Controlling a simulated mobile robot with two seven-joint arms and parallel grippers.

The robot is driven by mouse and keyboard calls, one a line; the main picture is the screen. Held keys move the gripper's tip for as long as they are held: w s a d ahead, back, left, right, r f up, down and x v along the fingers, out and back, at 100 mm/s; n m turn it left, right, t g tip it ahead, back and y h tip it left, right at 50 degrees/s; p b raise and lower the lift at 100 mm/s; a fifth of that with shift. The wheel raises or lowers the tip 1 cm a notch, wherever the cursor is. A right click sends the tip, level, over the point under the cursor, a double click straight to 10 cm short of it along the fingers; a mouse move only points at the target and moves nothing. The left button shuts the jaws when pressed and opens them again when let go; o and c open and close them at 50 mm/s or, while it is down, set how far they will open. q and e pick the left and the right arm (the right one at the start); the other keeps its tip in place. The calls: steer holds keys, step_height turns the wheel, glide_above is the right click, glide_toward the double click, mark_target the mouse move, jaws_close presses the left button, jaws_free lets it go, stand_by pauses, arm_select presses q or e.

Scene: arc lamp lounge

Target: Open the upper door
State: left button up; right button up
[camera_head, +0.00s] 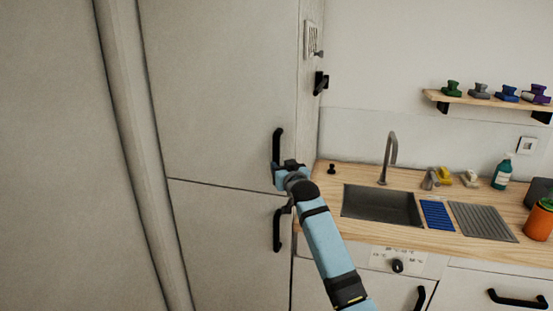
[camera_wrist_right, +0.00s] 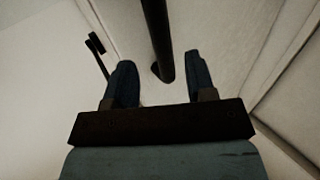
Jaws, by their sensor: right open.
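The upper door (camera_head: 220,80) is the pale upper panel of a tall cabinet, and it sits flush above a lower door (camera_head: 225,240). Its black vertical handle (camera_head: 278,146) is near its right edge. My right gripper (camera_head: 279,172) is at the lower end of this handle and hides part of it. In the right wrist view the two blue fingers of the gripper (camera_wrist_right: 160,85) are apart, with the black handle bar (camera_wrist_right: 157,35) showing between and beyond them. I cannot tell whether they touch it. My left gripper is not in view.
A lower black handle (camera_head: 277,230) is just below my right gripper. To the right is a wooden counter (camera_head: 335,203) with a sink (camera_head: 380,207), a tap (camera_head: 388,160) and bottles. A shelf (camera_head: 490,98) hangs above. Pale cabinet panels fill the left.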

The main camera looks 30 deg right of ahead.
mark_target(277, 160)
steer(key=x, duration=0.7)
steer(key=shift+a, duration=0.1)
jaws_close()
